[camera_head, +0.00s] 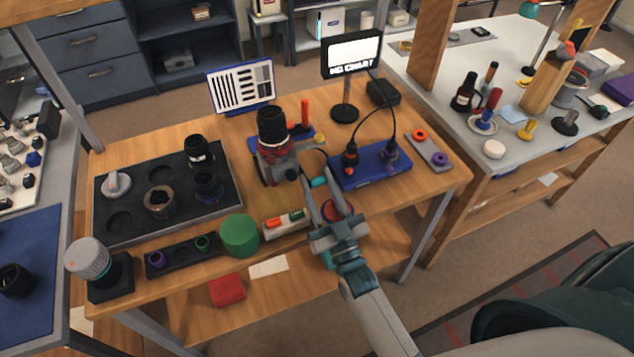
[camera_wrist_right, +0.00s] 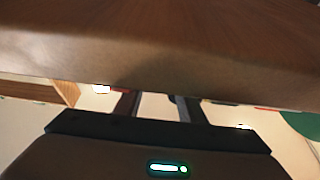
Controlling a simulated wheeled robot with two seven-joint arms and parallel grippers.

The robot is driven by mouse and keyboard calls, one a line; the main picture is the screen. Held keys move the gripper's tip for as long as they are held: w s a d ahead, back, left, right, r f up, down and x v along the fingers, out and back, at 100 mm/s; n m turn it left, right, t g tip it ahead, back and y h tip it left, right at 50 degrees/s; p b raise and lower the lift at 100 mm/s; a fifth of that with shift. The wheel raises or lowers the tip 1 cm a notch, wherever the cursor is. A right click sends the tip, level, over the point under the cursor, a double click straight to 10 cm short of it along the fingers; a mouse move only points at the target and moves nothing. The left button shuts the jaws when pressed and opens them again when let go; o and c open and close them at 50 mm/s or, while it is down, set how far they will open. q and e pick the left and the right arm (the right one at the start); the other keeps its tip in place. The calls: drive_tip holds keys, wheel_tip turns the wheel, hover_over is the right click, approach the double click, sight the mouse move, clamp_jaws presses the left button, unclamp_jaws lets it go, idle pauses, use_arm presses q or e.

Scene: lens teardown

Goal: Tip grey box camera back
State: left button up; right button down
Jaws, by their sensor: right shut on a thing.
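The grey box camera (camera_head: 275,164) stands near the middle of the wooden table in the head view, with red trim and a black lens (camera_head: 271,122) pointing up from it. My right gripper (camera_head: 313,177) reaches in from the lower right. Its fingertips are at the camera's right side and it is shut on the camera, though the contact is small and hard to see. My left gripper is not in view.
A dark tray (camera_head: 118,222) with lens parts fills the table's left side. A green cylinder (camera_head: 240,236) and a small parts box (camera_head: 285,224) stand in front of the camera. A blue cabled unit (camera_head: 370,167) is to the right, a small screen (camera_head: 352,55) behind. A red disc (camera_head: 338,207) lies by the gripper.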

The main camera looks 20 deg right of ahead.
drive_tip(key=shift+d+f, duration=0.15)
drive_tip(key=shift+d, duration=0.15)
drive_tip(key=c, duration=1.4)
unclamp_jaws()
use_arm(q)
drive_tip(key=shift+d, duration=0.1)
use_arm(e)
drive_tip(key=shift+o, duration=0.3)
drive_tip(key=shift+d, duration=0.15)
drive_tip(key=shift+a, duration=0.2)
drive_tip(key=shift+s+f, duration=0.15)
drive_tip(key=shift+s, duration=0.25)
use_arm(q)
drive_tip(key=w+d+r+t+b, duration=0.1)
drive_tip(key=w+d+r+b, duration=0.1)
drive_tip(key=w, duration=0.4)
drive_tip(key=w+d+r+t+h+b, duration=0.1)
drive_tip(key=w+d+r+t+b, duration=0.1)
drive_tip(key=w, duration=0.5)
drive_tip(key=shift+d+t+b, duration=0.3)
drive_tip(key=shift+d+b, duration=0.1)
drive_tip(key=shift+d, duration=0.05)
use_arm(e)
drive_tip(key=v, duration=1.6)
drive_tip(key=shift+s, duration=0.25)
